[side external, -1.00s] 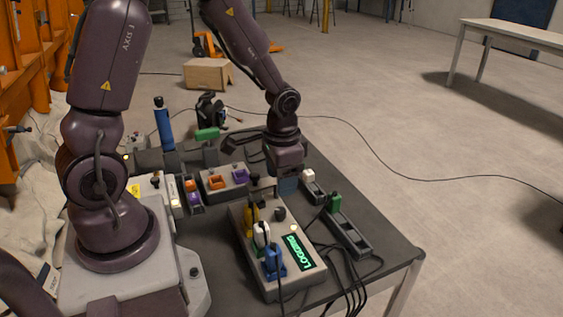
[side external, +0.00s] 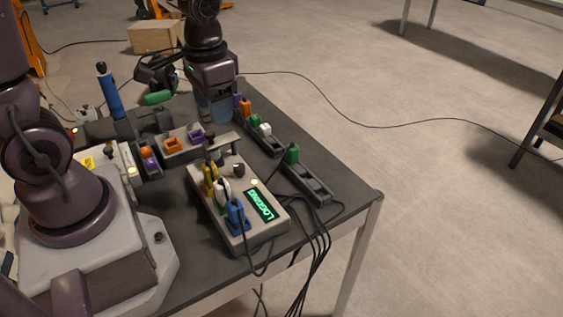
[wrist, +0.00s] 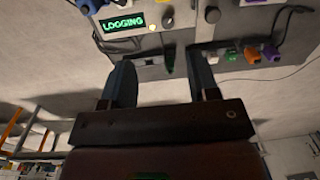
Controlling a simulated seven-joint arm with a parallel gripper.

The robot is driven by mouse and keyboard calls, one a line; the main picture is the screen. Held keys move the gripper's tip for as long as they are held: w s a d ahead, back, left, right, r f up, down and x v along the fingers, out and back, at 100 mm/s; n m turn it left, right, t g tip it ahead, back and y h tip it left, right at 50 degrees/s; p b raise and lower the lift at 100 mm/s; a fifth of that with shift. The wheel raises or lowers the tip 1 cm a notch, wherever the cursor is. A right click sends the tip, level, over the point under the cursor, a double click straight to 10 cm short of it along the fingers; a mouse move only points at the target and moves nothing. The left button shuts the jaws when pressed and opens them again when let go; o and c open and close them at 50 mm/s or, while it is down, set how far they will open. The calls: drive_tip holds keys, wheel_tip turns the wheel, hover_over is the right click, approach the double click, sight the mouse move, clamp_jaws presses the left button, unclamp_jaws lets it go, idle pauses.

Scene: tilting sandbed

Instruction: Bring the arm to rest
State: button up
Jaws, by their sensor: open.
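My gripper (side external: 218,120) is open and empty above the back part of the dark table (side external: 345,195) in the side view. In the wrist view its two blue-grey fingers (wrist: 161,65) stand wide apart with nothing between them. The grey box (side external: 262,237) with a lit "LOGGING" display stands toward the table's front. Yellow, white and blue plugs (side external: 236,215) sit in it. The box's display (wrist: 124,22) also shows in the wrist view. My gripper is behind the box and apart from it.
A strip with purple, orange, green and white plugs (side external: 264,130) lies right of my gripper. A blue cylinder (side external: 108,97) stands at the left. Black cables (side external: 318,245) hang over the front edge.

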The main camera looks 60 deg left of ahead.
drive_tip(key=s+d+r+t, duration=0.2)
drive_tip(key=s+r, duration=0.1)
drive_tip(key=r, duration=0.3)
drive_tip(key=s+d+r+t, duration=0.3)
drive_tip(key=s+r, duration=0.1)
drive_tip(key=r, duration=0.1)
drive_tip(key=shift+r+m+h, duration=0.3)
drive_tip(key=shift+r, duration=0.1)
